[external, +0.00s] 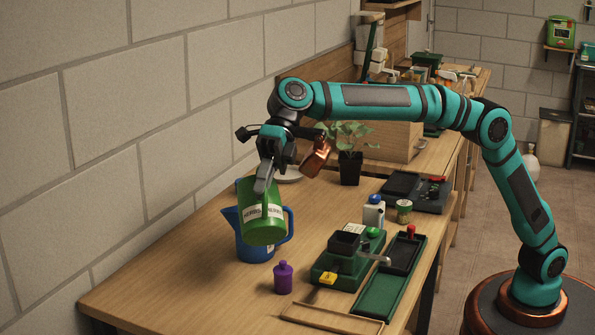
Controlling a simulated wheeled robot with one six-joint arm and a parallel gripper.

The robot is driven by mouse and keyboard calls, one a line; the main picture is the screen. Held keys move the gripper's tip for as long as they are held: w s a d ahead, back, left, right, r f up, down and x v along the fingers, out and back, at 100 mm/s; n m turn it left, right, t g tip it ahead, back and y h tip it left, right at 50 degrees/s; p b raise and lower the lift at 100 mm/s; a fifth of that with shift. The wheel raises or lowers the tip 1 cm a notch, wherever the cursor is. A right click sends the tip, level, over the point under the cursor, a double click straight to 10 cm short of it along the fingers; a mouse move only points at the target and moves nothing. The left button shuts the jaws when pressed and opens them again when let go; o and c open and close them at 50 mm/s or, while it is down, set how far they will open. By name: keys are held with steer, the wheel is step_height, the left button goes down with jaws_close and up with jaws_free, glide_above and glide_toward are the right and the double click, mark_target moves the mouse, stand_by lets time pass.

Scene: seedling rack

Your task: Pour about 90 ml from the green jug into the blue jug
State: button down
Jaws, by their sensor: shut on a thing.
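The green jug (264,231) has a pale label and is held up by my gripper (265,180), which is shut on it. The green jug is tilted, and in the external view it overlaps the blue jug (254,250). The blue jug stands upright on the table, with its spout to the left and its handle to the right. The green jug hides much of the blue jug's rim and front. I cannot see any liquid or a stream, and the level inside either jug is hidden.
A purple bottle (283,278) stands just in front of the jugs. Green trays (383,294) with small items lie to the right. A potted plant (350,167) and a copper-coloured vessel (315,158) are behind. The wooden table (170,282) is clear at front left.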

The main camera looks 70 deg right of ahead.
mark_target(265, 206)
steer(key=shift+w+d+r+p, duration=0.15)
steer(key=shift+d+r+p, duration=0.1)
steer(key=shift+p, duration=0.9)
steer(key=shift+w+d+r+y, duration=0.35)
steer(key=shift+r+y, duration=0.15)
steer(key=shift+y, duration=0.1)
stand_by(1.0)
steer(key=shift+s, duration=0.1)
steer(key=shift+s+a+f+h, duration=0.3)
steer(key=shift+a+f+h, duration=0.15)
steer(key=shift+f, duration=0.1)
steer(key=shift+s+a+f+h, duration=0.25)
steer(key=shift+a+f+h, duration=0.15)
steer(key=shift+f, duration=0.1)
steer(key=shift+s+a+f+t+h, duration=0.15)
steer(key=shift+f+t+h, duration=0.2)
steer(key=shift+f, duration=0.2)
steer(key=shift+s+a+f+n+t+h+b, duration=0.25)
steer(key=shift+s+a+f+n+h+b, duration=0.1)
steer(key=shift+a+f+h+b, duration=0.3)
steer(key=shift+s+a+f+h+b, duration=0.2)
steer(key=shift+f+h+b, duration=0.1)
steer(key=shift+f, duration=0.45)
steer(key=shift+a, duration=0.1)
